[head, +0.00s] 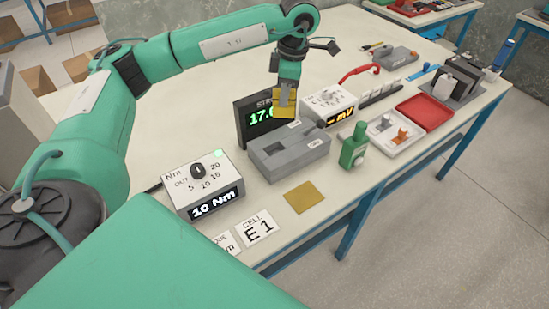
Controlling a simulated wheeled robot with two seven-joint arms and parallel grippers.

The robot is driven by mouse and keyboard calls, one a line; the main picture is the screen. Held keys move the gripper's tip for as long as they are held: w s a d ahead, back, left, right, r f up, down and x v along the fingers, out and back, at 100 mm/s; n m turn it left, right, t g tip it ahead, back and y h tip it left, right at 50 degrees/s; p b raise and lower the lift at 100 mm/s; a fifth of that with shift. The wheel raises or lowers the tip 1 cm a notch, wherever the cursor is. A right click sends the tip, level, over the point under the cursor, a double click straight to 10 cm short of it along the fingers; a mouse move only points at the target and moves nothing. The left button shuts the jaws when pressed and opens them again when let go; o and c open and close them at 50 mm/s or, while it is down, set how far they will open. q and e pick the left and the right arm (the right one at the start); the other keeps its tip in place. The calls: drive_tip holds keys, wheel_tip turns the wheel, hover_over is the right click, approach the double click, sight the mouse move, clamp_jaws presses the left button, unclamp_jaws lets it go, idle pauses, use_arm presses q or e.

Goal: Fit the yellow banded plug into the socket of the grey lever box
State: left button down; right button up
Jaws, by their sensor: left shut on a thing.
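My left gripper (284,96) points down and is shut on the yellow plug (285,110). The plug hangs above the back edge of a grey box (285,162), in front of the dark display. A band on the plug is too small to make out. The grey box sits on the table with a dark recess in its top and a small white label. I take it for the lever box, and the plug appears above it, apart from it. My right gripper is not in view.
A dark display (252,128) stands behind the box. A 10 Nm meter (203,187) is to its left, a green bottle (354,146) and white tray (384,143) to its right. A mV meter (330,103) stands behind. A yellow-brown pad (301,197) lies in front.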

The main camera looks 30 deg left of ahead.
sight(274, 110)
use_arm(q)
drive_tip(key=n, duration=0.1)
drive_tip(key=a+n, duration=0.2)
drive_tip(key=n, duration=0.1)
drive_tip(key=shift+w+a+r+b, duration=0.1)
drive_tip(key=shift+w+r+b, duration=0.1)
drive_tip(key=shift+w+b, duration=0.15)
drive_tip(key=f+n, duration=0.1)
drive_tip(key=f, duration=0.1)
drive_tip(key=a+f+n+p, duration=0.1)
drive_tip(key=f, duration=0.2)
drive_tip(key=f+n, duration=0.1)
drive_tip(key=f, duration=0.2)
drive_tip(key=shift+a+n+g+h, duration=0.25)
drive_tip(key=shift+n+g+h, duration=0.05)
wheel_tip(274, 110, down, 11)
drive_tip(key=p, duration=0.2)
drive_tip(key=shift+f+p, duration=0.2)
drive_tip(key=shift+p, duration=0.1)
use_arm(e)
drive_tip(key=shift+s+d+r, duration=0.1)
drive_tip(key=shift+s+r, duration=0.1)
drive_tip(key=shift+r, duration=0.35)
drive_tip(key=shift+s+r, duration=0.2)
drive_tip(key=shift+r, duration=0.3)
use_arm(q)
drive_tip(key=shift+f, duration=0.1)
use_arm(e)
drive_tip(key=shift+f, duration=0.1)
